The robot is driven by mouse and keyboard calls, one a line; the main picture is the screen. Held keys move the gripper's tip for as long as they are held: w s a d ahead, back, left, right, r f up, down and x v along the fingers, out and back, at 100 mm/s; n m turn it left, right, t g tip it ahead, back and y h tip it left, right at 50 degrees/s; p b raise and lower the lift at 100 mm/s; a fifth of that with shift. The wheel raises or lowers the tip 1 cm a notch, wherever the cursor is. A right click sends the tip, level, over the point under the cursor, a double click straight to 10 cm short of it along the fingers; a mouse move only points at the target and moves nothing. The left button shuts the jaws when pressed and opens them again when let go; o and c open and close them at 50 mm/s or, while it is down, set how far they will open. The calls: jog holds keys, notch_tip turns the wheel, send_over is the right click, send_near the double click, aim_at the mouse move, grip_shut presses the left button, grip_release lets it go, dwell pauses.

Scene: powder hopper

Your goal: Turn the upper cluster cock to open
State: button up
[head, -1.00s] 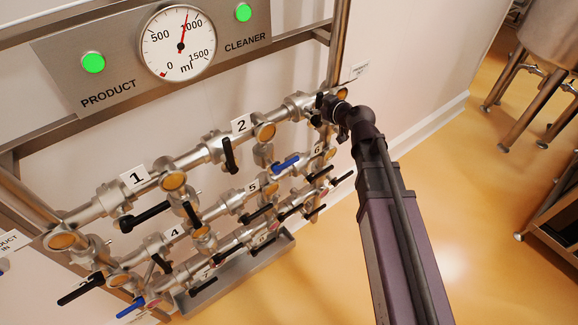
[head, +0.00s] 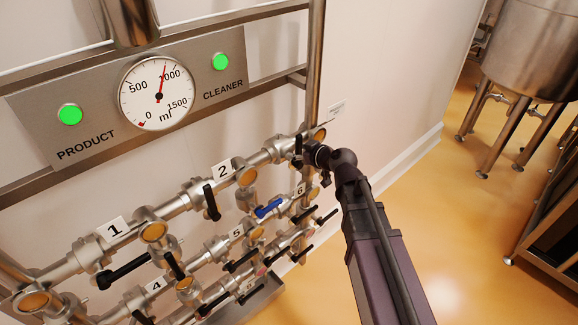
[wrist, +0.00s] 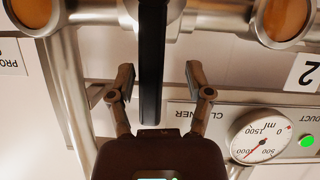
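The cocks sit on stacked rows of steel pipe. On the upper pipe are a cock by label 1 with a black lever (head: 123,271), one by label 2 with a black lever (head: 211,203), and one at the right end with a black lever (head: 297,150). My gripper (head: 320,160) is at that right end. In the wrist view, a long black lever (wrist: 152,60) stands between the two fingers of my gripper (wrist: 160,80). The fingers are open, with a visible gap on each side of the lever.
Behind the upper pipe is a panel with a round ml gauge (head: 157,94), which also shows in the wrist view (wrist: 262,138), and two lit green lamps. Lower pipes carry more black levers and a blue lever (head: 268,208).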

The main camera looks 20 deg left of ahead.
jog(key=s+d+f+m+g+h+b, duration=0.2)
jog(key=s+d+f+m+h+b, duration=0.1)
jog(key=d+f+b, duration=0.5)
jog(key=s+d+f+m+g+h+b, duration=0.3)
jog(key=d+f+b, duration=0.5)
jog(key=d+f, duration=0.7)
jog(key=s+d+f+m+g+h+b, duration=0.2)
jog(key=s+d+f+m+h+b, duration=0.3)
jog(key=s+d+f+b, duration=0.3)
jog(key=d+f+m, duration=0.1)
jog(key=d+f, duration=0.3)
jog(key=d, duration=0.2)
jog(key=shift+f+m, duration=0.2)
jog(key=shift+m, duration=0.1)
jog(key=shift+c, duration=0.6)
jog(key=shift+a, duration=0.1)
